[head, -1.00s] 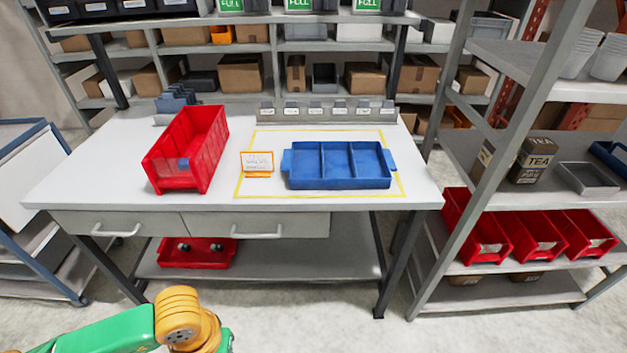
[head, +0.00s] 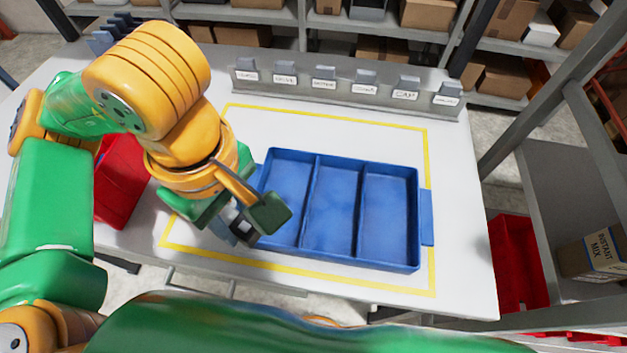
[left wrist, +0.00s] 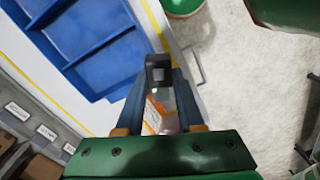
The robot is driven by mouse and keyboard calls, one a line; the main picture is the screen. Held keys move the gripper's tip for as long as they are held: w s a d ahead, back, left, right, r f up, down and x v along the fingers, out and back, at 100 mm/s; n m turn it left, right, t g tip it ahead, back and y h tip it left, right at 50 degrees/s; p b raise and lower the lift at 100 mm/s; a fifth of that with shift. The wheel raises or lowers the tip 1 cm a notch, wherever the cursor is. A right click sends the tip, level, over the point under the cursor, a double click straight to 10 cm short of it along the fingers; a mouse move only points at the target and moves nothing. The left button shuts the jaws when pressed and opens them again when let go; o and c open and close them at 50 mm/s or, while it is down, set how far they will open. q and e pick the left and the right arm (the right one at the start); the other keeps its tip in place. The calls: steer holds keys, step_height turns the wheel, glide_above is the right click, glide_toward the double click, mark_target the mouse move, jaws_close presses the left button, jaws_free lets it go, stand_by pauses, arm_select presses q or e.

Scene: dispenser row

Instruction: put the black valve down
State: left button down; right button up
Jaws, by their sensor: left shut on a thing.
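My left gripper (head: 243,228) is over the front left part of the table, beside the near left corner of the blue tray (head: 419,215). It is shut on the black valve (left wrist: 159,68), a small dark piece with a square opening between the fingertips in the left wrist view. In the head view the valve (head: 243,231) is small and partly hidden by the gripper. The tray has three compartments, and what I see of them is empty. It also shows at the upper left of the left wrist view (left wrist: 88,40). My right gripper is not in view.
A yellow outline (head: 430,150) surrounds the tray on the white table (head: 465,220). A red bin (head: 118,185) stands at the left, partly behind my arm. A labelled grey dispenser row (head: 345,88) stands at the back. An orange and white sign (left wrist: 154,115) shows between my fingers.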

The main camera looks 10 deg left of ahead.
arm_select(q)
steer(key=w+d+f+p, duration=0.1)
steer(key=w+f+p, duration=0.1)
steer(key=w, duration=0.2)
steer(key=p, duration=0.1)
glide_above(285, 193)
steer(key=s, duration=0.2)
steer(key=f, duration=0.6)
steer(key=shift+d+f, duration=0.2)
steer(key=shift+d, duration=0.1)
step_height(285, 193, down, 3)
steer(key=shift+a+r+p, duration=0.1)
steer(key=shift+p, duration=0.3)
steer(key=shift+f, duration=0.35)
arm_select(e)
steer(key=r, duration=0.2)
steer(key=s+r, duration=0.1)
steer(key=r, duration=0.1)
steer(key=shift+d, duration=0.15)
arm_select(q)
steer(key=shift+w+f, duration=0.1)
steer(key=shift+f, duration=0.05)
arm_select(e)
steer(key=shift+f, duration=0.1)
